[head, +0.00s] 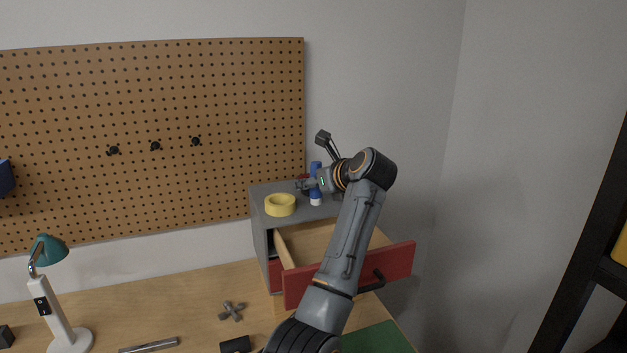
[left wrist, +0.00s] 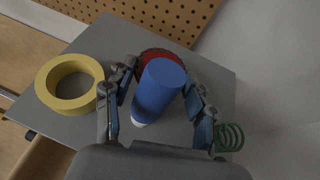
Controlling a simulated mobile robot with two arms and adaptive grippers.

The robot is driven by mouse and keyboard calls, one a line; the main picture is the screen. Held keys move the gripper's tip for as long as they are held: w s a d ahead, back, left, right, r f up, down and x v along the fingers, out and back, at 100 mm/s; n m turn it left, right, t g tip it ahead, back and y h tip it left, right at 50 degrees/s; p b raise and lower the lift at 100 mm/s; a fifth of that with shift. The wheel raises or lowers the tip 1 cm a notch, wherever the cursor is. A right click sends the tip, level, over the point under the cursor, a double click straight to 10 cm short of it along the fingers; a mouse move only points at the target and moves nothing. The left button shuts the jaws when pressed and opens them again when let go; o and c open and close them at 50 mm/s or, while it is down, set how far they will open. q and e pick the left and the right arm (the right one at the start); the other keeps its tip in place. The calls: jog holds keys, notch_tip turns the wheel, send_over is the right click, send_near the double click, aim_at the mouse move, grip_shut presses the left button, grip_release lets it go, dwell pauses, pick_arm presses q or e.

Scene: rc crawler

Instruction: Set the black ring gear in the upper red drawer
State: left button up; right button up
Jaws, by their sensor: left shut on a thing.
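My left gripper (head: 300,184) is over the top of the grey cabinet. In the left wrist view, its fingers (left wrist: 160,82) stand on both sides of a blue bottle (left wrist: 158,92) with a white lower end; the gripper is shut on it. The bottle also shows in the head view (head: 316,167). The upper red drawer (head: 300,288) is pulled open, with bare wood visible inside; my left arm crosses in front of it. I cannot make out the black ring gear in either view. My right gripper is not in view.
A yellow tape roll (head: 280,205) lies on the cabinet top (head: 262,191). A dark red round thing (left wrist: 150,53) sits behind the bottle, and a green coil (left wrist: 229,137) is at the right. A grey knob (head: 232,311) and a lamp (head: 60,320) are on the bench.

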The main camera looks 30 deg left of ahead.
pick_arm(q)
jog(key=o, duration=1)
jog(key=shift+d+f, duration=0.1)
jog(key=shift+f, duration=0.05)
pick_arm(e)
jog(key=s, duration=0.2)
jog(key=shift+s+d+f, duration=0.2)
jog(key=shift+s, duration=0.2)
